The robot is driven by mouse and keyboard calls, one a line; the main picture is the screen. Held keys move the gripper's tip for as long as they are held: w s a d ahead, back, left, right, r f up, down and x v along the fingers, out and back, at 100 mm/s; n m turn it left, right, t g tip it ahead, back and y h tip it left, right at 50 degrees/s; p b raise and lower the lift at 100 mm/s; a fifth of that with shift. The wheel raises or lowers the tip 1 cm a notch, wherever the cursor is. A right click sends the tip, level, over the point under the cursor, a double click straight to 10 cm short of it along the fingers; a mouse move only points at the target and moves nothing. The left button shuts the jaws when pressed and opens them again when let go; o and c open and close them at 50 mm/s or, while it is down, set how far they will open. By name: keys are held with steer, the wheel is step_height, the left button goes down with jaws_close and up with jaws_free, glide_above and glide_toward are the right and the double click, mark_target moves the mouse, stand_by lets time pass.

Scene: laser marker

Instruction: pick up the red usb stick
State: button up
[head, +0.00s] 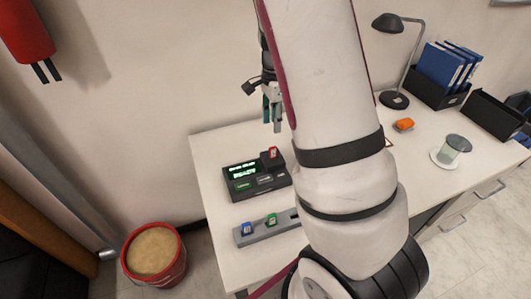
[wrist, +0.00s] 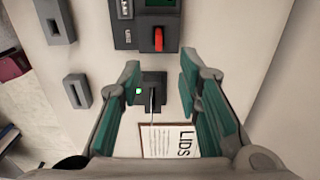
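The red usb stick (head: 272,153) stands upright at the right back of a dark device (head: 256,184) with a lit green display. In the wrist view the red usb stick (wrist: 158,39) shows on the device's edge (wrist: 124,36), above the space between my fingers. My gripper (head: 271,124) is above the table near the wall, higher than the device. In the wrist view my gripper (wrist: 160,76) has its green-padded fingers wide apart with nothing held between them. The stick is apart from both fingers.
A grey holder (head: 255,237) with a blue stick (head: 247,229) and a green stick (head: 271,219) lies at the table's front; my arm hides its right end. A small black box (wrist: 151,88) and a LIDS sheet (wrist: 170,141) lie below the fingers. A desk lamp (head: 393,99) stands right.

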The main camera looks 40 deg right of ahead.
mark_target(273, 147)
step_height(273, 147, down, 12)
steer(key=shift+s+r, duration=0.1)
steer(key=shift+r, duration=0.15)
stand_by(0.3)
steer(key=shift+c, duration=0.3)
jaws_close()
